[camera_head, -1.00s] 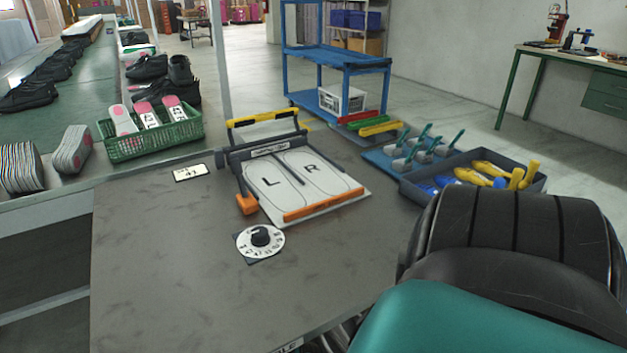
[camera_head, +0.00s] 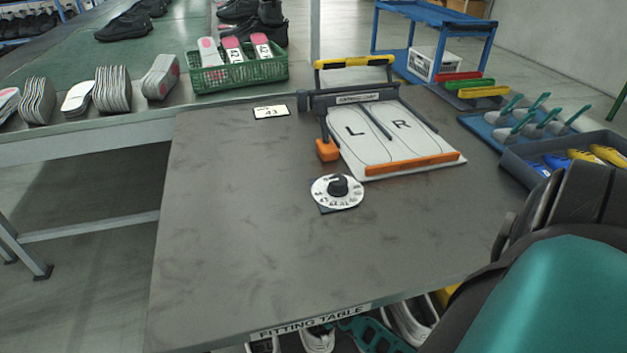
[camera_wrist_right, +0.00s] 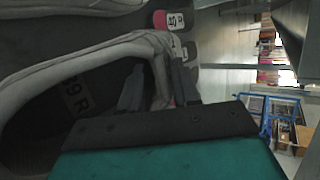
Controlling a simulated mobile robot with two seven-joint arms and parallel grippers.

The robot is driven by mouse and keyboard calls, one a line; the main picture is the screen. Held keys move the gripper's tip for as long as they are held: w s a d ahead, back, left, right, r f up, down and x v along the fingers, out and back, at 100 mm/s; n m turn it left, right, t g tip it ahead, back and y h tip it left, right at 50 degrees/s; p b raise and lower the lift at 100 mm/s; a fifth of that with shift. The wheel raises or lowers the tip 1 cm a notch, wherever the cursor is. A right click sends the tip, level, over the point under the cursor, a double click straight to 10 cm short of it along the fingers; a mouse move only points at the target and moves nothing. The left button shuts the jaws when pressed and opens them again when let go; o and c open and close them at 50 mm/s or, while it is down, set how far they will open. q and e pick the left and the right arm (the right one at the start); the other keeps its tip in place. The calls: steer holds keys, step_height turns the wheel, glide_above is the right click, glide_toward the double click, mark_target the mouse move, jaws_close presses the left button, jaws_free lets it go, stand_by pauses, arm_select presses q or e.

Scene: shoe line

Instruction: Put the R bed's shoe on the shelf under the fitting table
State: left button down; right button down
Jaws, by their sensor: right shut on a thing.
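My right gripper (camera_wrist_right: 157,80) is shut on the rim of a grey shoe (camera_wrist_right: 85,62) in the right wrist view. The shoe's dark inside carries a label reading "39 R". In the head view my right arm reaches down at the lower right, and its gripper cannot be made out clearly. My left gripper is out of view.
A dial (camera_head: 337,190) and a size card (camera_head: 271,112) lie on the table. A green basket (camera_head: 238,77) stands behind it, beside several insoles. A blue tool tray (camera_head: 520,130) and a dark bin (camera_head: 515,160) stand at the right. The table's front left is clear.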

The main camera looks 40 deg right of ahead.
steer(key=shift+f+b, duration=0.3)
steer(key=shift+f, duration=0.3)
step_height(320, 180, down, 2)
steer(key=shift+f+b, duration=0.15)
steer(key=shift+b, duration=0.85)
steer(key=shift+f+b, duration=0.3)
steer(key=shift+f, duration=0.05)
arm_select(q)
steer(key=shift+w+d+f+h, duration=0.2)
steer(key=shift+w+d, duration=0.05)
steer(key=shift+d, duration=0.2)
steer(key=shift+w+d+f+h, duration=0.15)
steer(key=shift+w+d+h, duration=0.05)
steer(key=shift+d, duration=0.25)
arm_select(e)
steer(key=c, duration=1.3)
jaws_free()
steer(key=shift+f, duration=0.1)
steer(key=o, duration=0.5)
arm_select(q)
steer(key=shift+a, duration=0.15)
